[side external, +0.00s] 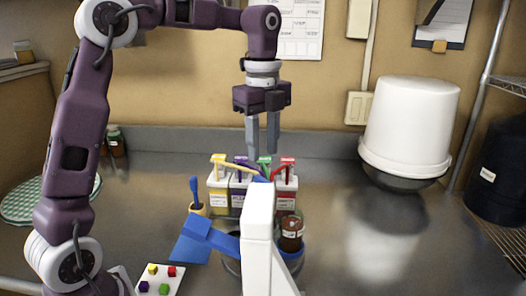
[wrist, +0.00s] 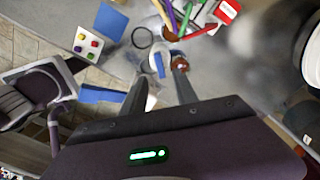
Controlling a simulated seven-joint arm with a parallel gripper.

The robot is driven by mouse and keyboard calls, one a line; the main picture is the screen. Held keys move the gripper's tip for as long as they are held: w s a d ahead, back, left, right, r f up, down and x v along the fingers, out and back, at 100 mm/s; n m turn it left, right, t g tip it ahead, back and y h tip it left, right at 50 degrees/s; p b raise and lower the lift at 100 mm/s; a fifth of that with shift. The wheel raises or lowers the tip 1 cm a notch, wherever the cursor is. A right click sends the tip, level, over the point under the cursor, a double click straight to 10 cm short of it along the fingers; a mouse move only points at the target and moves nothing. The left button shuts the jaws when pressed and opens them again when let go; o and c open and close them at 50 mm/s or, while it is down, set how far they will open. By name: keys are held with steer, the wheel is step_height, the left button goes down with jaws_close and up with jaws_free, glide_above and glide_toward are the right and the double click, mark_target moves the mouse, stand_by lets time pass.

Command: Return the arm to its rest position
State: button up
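My gripper (side external: 262,148) hangs fingers down above the row of small bins in the side view. Its two grey fingers stand apart with nothing visible between them. In the wrist view the two fingers (wrist: 160,90) also show apart, with the table far below. My purple arm stands at the left, raised and bent over the table. The white-fronted bins (side external: 218,192) stand below the gripper, with yellow, purple, green and red handles sticking up. The gripper appears clear of these handles.
A white post (side external: 257,240) stands in front of the bins. A brown jar (side external: 291,232) is beside it. A white bucket (side external: 408,125) sits upside down over a metal bowl at the right. A white board (side external: 160,279) with coloured cubes lies at the front left.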

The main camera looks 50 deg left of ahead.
steer(key=s+d+r+n+t+y, duration=0.1)
steer(key=s+d+r+n+t, duration=0.15)
steer(key=s+n, duration=0.65)
steer(key=s+d+f+n+t, duration=0.1)
steer(key=s+f+n, duration=0.1)
steer(key=s+n, duration=0.2)
steer(key=s+d+f+n+t+h, duration=0.1)
steer(key=s+n, duration=0.4)
steer(key=s, duration=0.5)
step_height(320, 180, down, 2)
steer(key=shift+s+f+t, duration=0.1)
steer(key=shift+s+t, duration=0.3)
steer(key=shift+t, duration=0.15)
